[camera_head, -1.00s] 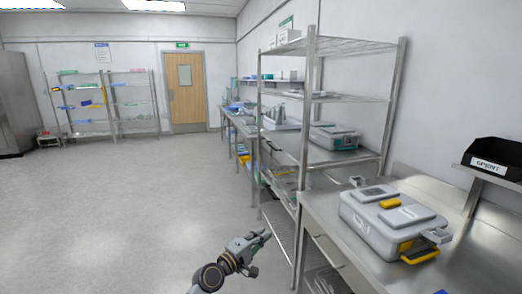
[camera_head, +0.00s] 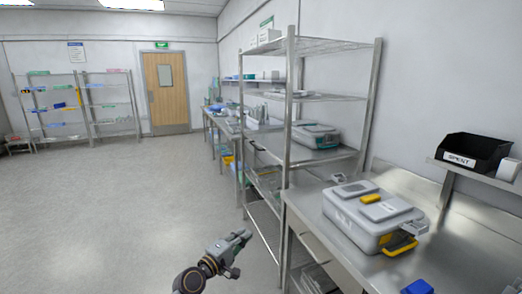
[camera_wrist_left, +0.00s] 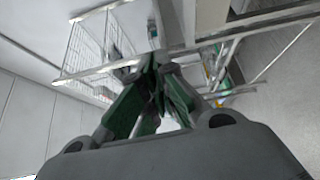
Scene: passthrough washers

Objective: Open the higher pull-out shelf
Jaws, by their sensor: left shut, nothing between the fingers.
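The tall metal rack (camera_head: 289,120) stands right of centre in the head view and has several levels. Its lower levels, at about (camera_head: 264,182) and near the floor, are partly hidden behind the front post and the steel bench; I cannot tell which level is the higher pull-out shelf. My left gripper (camera_head: 243,236) is shut and empty, low in front of the rack and apart from it in the picture. In the left wrist view, the closed fingertips (camera_wrist_left: 157,64) point towards metal bars and a wire frame (camera_wrist_left: 90,50). My right gripper is not in view.
A steel bench (camera_head: 310,215) at the right holds a grey case (camera_head: 372,215) with yellow latches. A blue object (camera_head: 417,287) lies at its front edge. A black bin (camera_head: 474,152) is on a wall ledge. The floor (camera_head: 110,210) at the left is clear.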

